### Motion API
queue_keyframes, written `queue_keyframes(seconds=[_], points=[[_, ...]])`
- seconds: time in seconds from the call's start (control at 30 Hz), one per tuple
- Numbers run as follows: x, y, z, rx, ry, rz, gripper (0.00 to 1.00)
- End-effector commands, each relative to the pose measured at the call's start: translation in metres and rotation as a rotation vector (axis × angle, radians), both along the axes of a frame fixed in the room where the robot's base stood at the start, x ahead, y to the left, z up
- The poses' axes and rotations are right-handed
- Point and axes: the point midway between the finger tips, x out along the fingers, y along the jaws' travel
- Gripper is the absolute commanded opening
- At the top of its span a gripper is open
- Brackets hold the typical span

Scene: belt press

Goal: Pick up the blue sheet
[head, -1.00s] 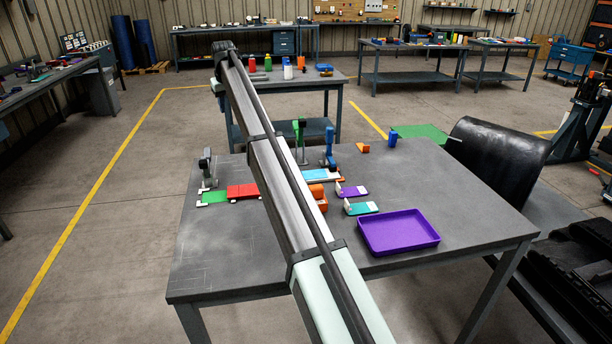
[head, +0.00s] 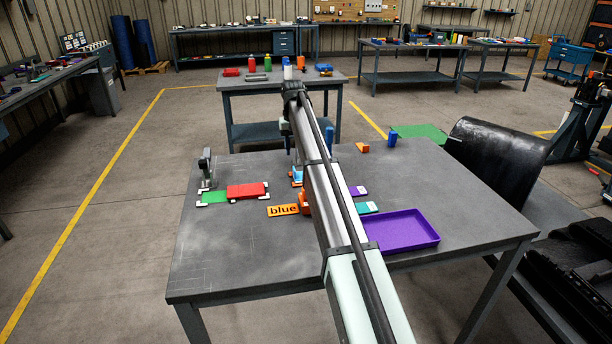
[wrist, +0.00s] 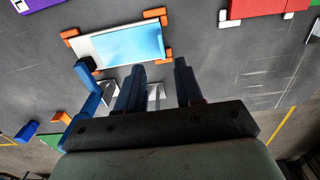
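The blue sheet (wrist: 137,45) shows light blue in the wrist view, lying flat on a pale plate with orange corner pieces (wrist: 161,15). In the head view my arm hides most of it. My gripper (wrist: 160,76) is open and empty, its two dark blue fingers apart, just short of the sheet's near edge in the wrist picture. Its height above the sheet is hard to tell.
Red (head: 246,190) and green (head: 214,197) sheets lie left. A purple tray (head: 432,238) sits right. The table's front left (head: 225,255) is clear.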

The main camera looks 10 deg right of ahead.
Motion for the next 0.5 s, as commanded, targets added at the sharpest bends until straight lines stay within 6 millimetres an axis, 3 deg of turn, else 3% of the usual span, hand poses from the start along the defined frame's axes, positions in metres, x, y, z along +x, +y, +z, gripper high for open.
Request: queue_keyframes(seconds=[0.2,0.5], points=[[-0.001,0.0,-0.035,0.0,0.001,0.001,0.36],[0.0,0.001,-0.051,0.0,0.0,0.001,0.36]])
